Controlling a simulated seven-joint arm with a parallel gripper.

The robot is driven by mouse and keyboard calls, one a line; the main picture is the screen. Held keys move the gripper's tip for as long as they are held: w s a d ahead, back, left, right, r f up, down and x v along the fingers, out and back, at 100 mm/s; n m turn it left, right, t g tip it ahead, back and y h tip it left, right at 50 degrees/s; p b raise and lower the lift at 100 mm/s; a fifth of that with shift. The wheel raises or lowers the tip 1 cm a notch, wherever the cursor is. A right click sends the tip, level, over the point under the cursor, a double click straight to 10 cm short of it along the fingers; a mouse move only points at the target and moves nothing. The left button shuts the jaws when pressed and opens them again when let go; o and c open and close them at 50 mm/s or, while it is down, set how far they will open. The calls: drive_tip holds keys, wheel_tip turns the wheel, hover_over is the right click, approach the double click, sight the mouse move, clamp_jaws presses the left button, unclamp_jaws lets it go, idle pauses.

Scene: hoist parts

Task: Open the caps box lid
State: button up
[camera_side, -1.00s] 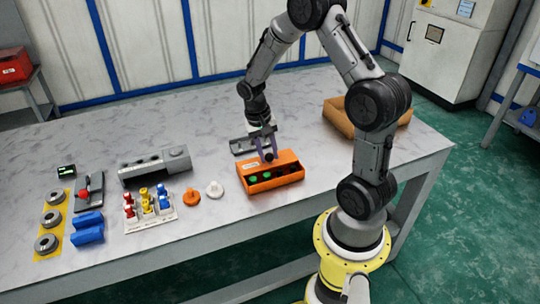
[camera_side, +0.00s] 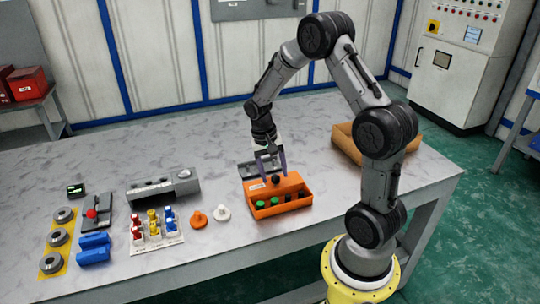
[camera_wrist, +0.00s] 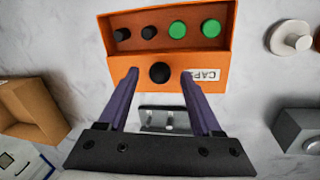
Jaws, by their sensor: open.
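The orange caps box (camera_side: 283,210) stands near the table's front edge, right of centre. Its orange lid (camera_side: 270,187), with a white CAPS label and a black knob (camera_side: 275,180), lies toward the back, leaving the front compartments uncovered. Green and black caps show in them; in the wrist view the green caps (camera_wrist: 195,28) are at the upper right. My gripper (camera_side: 271,173) is open over the lid. In the wrist view its purple fingers (camera_wrist: 159,75) stand apart on either side of the knob (camera_wrist: 160,73), with gaps between.
A grey metal part (camera_side: 262,164) lies right behind the box. A white cap-like part (camera_side: 222,213) and an orange one (camera_side: 198,219) stand to its left. A brown open bin (camera_side: 345,142) is at the back right. The table's front edge is close to the box.

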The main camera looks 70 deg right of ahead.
sight(265, 187)
wheel_tip(265, 187, up, 13)
drive_tip(key=w+a, duration=0.1)
drive_tip(key=w, duration=0.1)
drive_tip(key=shift+a+f, duration=0.15)
drive_tip(key=shift+a, duration=0.05)
drive_tip(key=s+a+r+n+t, duration=0.4)
drive_tip(key=s+a+r, duration=0.1)
drive_tip(key=a+r, duration=0.6)
drive_tip(key=s+a+f+n+t+y, duration=0.1)
drive_tip(key=s+a+f+n+t, duration=0.2)
drive_tip(key=s+a+n, duration=0.4)
drive_tip(key=s+a+f, duration=0.1)
drive_tip(key=s, duration=0.2)
